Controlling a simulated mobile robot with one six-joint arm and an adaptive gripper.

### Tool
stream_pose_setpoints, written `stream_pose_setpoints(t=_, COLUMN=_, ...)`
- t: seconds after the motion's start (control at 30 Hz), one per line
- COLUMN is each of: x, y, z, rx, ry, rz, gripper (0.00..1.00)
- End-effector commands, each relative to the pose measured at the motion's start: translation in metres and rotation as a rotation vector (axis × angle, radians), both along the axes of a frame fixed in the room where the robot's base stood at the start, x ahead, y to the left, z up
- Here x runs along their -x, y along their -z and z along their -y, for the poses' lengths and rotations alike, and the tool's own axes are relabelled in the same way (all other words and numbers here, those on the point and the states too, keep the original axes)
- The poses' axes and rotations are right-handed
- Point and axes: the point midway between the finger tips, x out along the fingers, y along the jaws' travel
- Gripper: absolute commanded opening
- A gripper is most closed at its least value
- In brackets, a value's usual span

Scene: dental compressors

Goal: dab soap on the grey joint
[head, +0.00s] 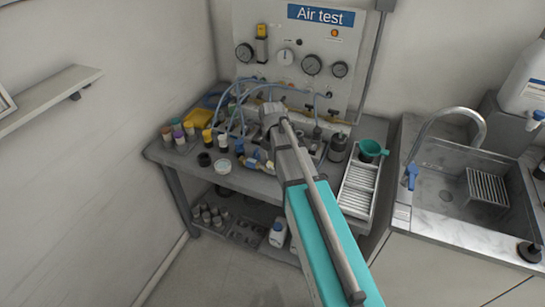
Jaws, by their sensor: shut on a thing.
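My gripper (264,150) is over the middle of the workbench, in front of the test panel. My own forearm and wrist cover most of it, so its fingertips do not show clearly. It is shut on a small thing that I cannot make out. Blue hoses and brass fittings (338,121) run along the foot of the panel. I cannot tell which fitting is the grey joint; it may be behind my arm. A small round pale dish (222,165) and a black cup (204,159) stand on the bench left of my gripper. I cannot tell whether either holds soap.
The "Air test" panel (290,50) with gauges stands behind the bench (170,158). Several small bottles and a yellow tray (197,117) are at the left. A dark jar (338,146), a green funnel-like cup (371,150) and a white rack (358,188) are right, beside the sink (440,190).

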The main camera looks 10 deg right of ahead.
Motion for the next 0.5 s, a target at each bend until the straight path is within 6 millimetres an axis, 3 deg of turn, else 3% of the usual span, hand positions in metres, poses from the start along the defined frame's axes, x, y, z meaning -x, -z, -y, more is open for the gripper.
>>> stream_pose_setpoints(t=0.5, x=0.0, y=-0.021, z=0.0, rx=-0.001, ry=0.0, rz=-0.001, gripper=0.0)
